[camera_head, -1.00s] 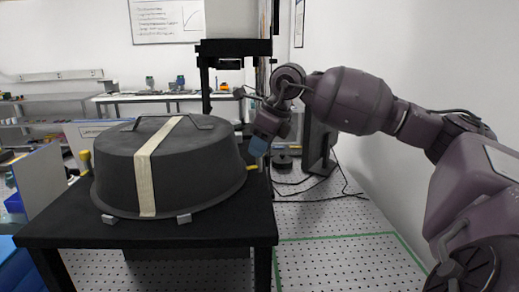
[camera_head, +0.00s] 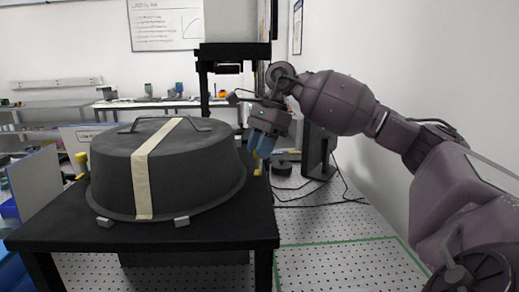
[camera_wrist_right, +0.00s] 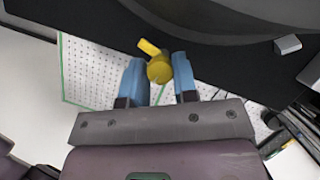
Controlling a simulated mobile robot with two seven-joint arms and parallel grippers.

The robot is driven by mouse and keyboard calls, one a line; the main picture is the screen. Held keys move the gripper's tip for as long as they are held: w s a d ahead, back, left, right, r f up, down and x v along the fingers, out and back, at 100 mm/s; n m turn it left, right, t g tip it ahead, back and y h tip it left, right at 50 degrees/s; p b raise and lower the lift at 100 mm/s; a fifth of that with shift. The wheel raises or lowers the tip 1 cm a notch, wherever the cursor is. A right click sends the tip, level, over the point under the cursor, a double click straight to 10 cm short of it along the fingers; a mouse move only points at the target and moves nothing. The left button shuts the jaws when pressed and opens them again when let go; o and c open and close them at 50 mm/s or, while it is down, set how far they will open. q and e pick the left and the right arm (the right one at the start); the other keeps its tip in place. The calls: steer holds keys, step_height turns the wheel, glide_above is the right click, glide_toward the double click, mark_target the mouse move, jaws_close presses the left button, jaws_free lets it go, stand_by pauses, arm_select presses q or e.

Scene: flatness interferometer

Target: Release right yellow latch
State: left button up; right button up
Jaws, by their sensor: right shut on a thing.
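The right yellow latch (camera_head: 257,168) stands at the right edge of the black table, beside the round black cover (camera_head: 190,165). My right gripper (camera_head: 261,152) points down over it with its blue fingers. In the right wrist view the latch's round yellow part (camera_wrist_right: 159,71) sits between the two fingertips (camera_wrist_right: 158,64), and its short arm sticks out toward the cover. The gripper is shut on the latch. Another yellow latch (camera_head: 82,160) stands left of the cover. My left gripper is not in view.
The black table (camera_head: 225,228) carries the cover, which has a cream strip (camera_head: 147,175) and small grey blocks (camera_head: 182,221) at its foot. A grey panel (camera_head: 36,183) stands at left. A dark upright device (camera_head: 319,151) and cables are behind at right.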

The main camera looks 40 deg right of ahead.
steer(key=shift+n+g+b, duration=0.3)
steer(key=shift+n+g, duration=0.3)
steer(key=shift+n, duration=0.8)
steer(key=shift+r, duration=0.1)
steer(key=o, duration=0.9)
steer(key=v, duration=1)
steer(key=shift+w+d+r+p, duration=0.1)
steer(key=shift+d+r+p, duration=0.05)
steer(key=shift+r+p, duration=0.2)
